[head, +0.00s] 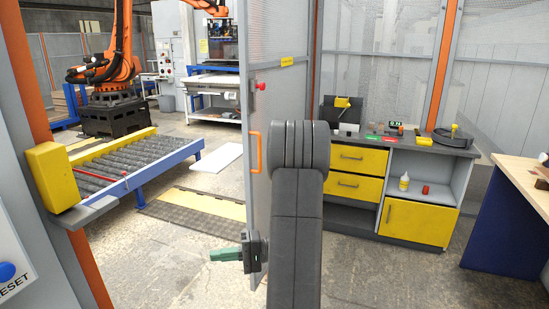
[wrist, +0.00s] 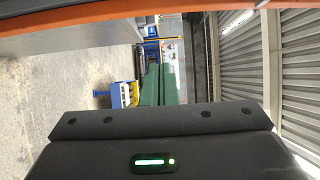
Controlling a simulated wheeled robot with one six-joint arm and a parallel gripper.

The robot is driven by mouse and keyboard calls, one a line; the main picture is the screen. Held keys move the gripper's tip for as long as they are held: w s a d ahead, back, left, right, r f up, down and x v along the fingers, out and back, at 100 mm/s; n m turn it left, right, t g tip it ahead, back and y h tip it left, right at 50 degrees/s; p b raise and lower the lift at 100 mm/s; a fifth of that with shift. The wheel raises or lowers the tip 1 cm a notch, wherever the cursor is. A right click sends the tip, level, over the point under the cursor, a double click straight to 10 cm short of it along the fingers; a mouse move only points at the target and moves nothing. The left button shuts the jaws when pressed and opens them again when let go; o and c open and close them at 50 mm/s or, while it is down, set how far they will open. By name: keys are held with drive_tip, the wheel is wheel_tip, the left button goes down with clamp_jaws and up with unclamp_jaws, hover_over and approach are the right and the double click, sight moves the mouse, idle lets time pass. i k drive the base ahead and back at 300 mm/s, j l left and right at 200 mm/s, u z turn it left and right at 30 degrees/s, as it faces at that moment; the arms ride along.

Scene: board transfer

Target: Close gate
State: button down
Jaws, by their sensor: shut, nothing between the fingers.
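The gate (head: 258,150) is a grey panel with mesh at the top, an orange handle and a red knob. It stands open, swung out and seen at a steep angle in the head view. Its lower part is partly hidden by my arm. My gripper (head: 213,255) is low by the gate's bottom end, with its green fingers pointing left. The fingers are shut and empty, and the handle is above them in the picture. The wrist view shows the green fingers (wrist: 162,85) together; I cannot tell whether the gripper touches the gate.
An orange post with a yellow box (head: 50,177) stands at the left. Beyond the opening are a roller conveyor (head: 110,165), floor mats and an orange robot arm (head: 115,50). A cabinet with yellow drawers (head: 357,160) and a wooden-topped table (head: 525,172) stand at the right.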

sight(247, 70)
drive_tip(key=i+l, duration=0.25)
drive_tip(key=i, duration=0.3)
drive_tip(key=i+l, duration=0.25)
drive_tip(key=i, duration=0.25)
drive_tip(key=i+l, duration=0.3)
drive_tip(key=i, duration=0.25)
drive_tip(key=j+u, duration=0.05)
